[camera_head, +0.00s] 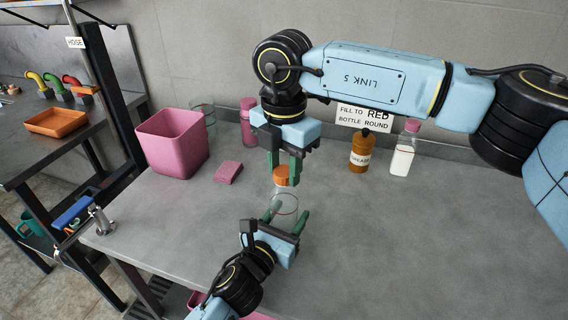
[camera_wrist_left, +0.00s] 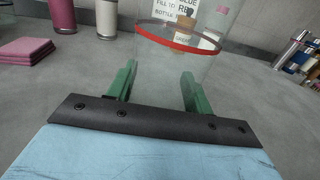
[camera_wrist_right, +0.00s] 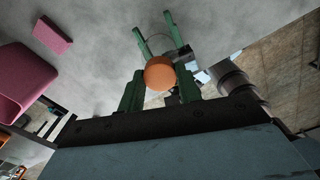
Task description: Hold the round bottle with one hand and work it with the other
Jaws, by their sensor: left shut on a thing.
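The round bottle (camera_head: 285,204) is clear, with a red line around it and an orange cap (camera_head: 281,176) on top. It stands upright on the grey bench and looks empty. My left gripper (camera_head: 283,219) is shut on its body from the front; the left wrist view shows the clear wall and red line (camera_wrist_left: 178,37) between the green fingers. My right gripper (camera_head: 284,172) points down from above, its fingers on either side of the cap. In the right wrist view the cap (camera_wrist_right: 159,73) sits between the fingers, with a gap visible at the left finger.
A labelled amber bottle (camera_head: 361,152), a white-filled bottle (camera_head: 403,152) and a sign (camera_head: 363,117) are at the back. A metal fitting (camera_head: 101,219) is at the left edge.

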